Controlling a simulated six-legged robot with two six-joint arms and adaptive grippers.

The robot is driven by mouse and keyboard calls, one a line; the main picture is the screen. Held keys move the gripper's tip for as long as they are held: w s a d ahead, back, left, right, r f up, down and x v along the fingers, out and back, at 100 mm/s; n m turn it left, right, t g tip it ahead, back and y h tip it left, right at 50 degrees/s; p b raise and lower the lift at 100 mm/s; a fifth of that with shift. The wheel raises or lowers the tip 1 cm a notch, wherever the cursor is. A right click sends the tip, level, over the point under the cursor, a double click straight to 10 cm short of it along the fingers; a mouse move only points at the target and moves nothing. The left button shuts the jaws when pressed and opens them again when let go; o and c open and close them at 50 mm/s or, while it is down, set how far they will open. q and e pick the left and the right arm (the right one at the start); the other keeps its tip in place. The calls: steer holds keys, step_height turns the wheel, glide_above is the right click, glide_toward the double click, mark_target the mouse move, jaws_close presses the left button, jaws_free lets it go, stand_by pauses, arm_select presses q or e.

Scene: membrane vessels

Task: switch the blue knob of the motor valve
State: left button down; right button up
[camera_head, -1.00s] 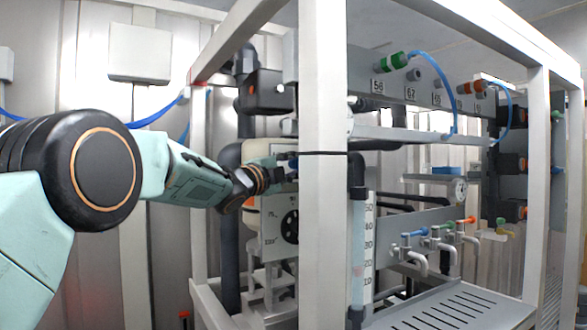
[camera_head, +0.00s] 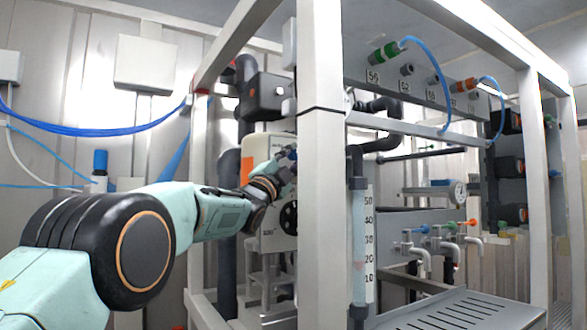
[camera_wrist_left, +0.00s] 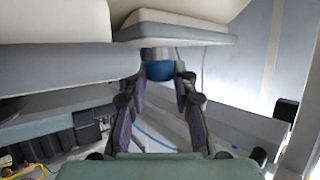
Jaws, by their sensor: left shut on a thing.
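The motor valve (camera_head: 258,149) is a beige and grey box inside the white frame, left of the front post. Its blue knob (camera_wrist_left: 160,71) shows in the left wrist view, under the pale housing. In the head view, the fingers and post largely hide the knob. My right gripper is in neither view.
A thick white post (camera_head: 322,200) stands right beside the gripper. A clear scaled tube (camera_head: 360,235), small taps (camera_head: 437,242) and a slotted tray (camera_head: 450,312) lie right of it. Blue hoses (camera_head: 90,128) hang at the left wall.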

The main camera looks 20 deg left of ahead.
arm_select(q)
steer(key=shift+a+n+t+b, duration=0.2)
steer(key=shift+n+t+b, duration=0.15)
steer(key=shift+n+t, duration=0.3)
steer(key=shift+r+n+t+y, duration=0.15)
steer(key=shift+n+t+y, duration=0.25)
steer(key=shift+y, duration=0.2)
steer(key=c, duration=1.5)
jaws_free()
steer(key=o, duration=0.4)
steer(key=shift+w+a+f, duration=0.2)
steer(key=shift+w+f, duration=0.1)
steer(key=shift+o, duration=0.2)
steer(key=shift+s+d, duration=0.25)
steer(key=shift+d, duration=0.1)
steer(key=shift+s+a+f, duration=0.4)
steer(key=shift+f, duration=0.25)
steer(key=shift+s+f, duration=0.3)
steer(key=shift+s, duration=0.2)
steer(key=shift+s+f, duration=0.25)
steer(key=shift+s, duration=0.25)
glide_toward(292, 158)
steer(key=shift+s+a+f, duration=0.4)
steer(key=shift+s+f, duration=0.25)
steer(key=shift+f, duration=0.05)
